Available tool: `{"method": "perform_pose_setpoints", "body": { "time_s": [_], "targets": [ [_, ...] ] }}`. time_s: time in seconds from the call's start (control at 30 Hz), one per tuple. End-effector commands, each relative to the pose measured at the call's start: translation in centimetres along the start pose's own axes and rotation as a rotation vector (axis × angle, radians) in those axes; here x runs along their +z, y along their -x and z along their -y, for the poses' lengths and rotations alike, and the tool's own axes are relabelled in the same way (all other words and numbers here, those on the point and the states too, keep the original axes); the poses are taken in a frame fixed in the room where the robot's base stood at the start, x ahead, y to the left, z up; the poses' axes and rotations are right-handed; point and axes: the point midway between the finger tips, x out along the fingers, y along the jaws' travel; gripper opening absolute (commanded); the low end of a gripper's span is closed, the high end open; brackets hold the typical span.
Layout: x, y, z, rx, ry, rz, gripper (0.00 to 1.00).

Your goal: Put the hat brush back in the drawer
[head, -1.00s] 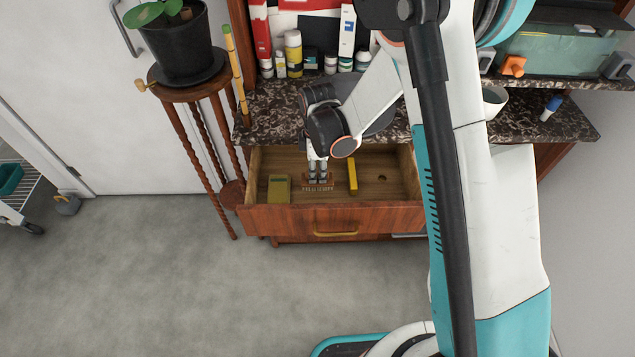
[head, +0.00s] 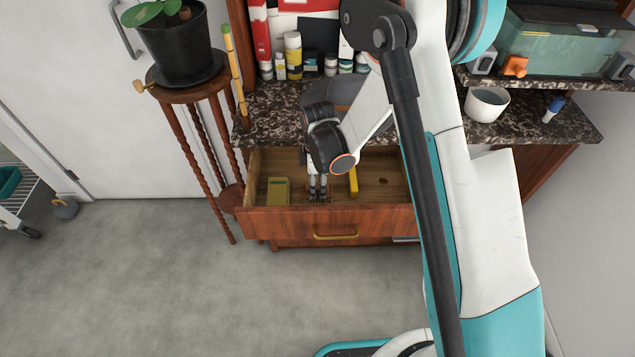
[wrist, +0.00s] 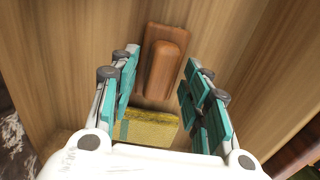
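The hat brush (wrist: 165,62), a brown wooden block with a raised grip, lies in the open drawer (head: 335,221). In the head view only its dark bristles (head: 318,200) show below my gripper (head: 318,194), close to the drawer's front wall. In the wrist view my gripper (wrist: 160,92) is open, its teal-padded fingers apart on either side of the brush. Clear gaps show between the pads and the brush. Most of the brush is hidden in the head view by my fingers.
An olive-yellow box (head: 278,191) lies left of the brush and also shows in the wrist view (wrist: 150,129). A yellow bar (head: 353,182) lies to the right. The marble counter (head: 270,122) overhangs the drawer's back. A plant stand (head: 190,90) stands close on the left.

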Motion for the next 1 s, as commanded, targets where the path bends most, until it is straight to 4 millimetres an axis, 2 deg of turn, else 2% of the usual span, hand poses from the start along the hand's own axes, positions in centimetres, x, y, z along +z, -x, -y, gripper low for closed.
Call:
{"method": "perform_pose_setpoints", "body": {
  "time_s": [0.37, 0.47, 0.8, 1.0],
  "targets": [
    [0.0, 0.6, 0.0, 0.0, 0.0, 0.0, 0.45],
    [0.0, 2.1, 0.0, 0.0, 0.0, 0.0, 0.45],
    [0.0, 9.1, 0.0, 0.0, 0.0, 0.0, 0.45],
    [0.0, 11.6, 0.0, 0.0, 0.0, 0.0, 0.45]
  ]
}}
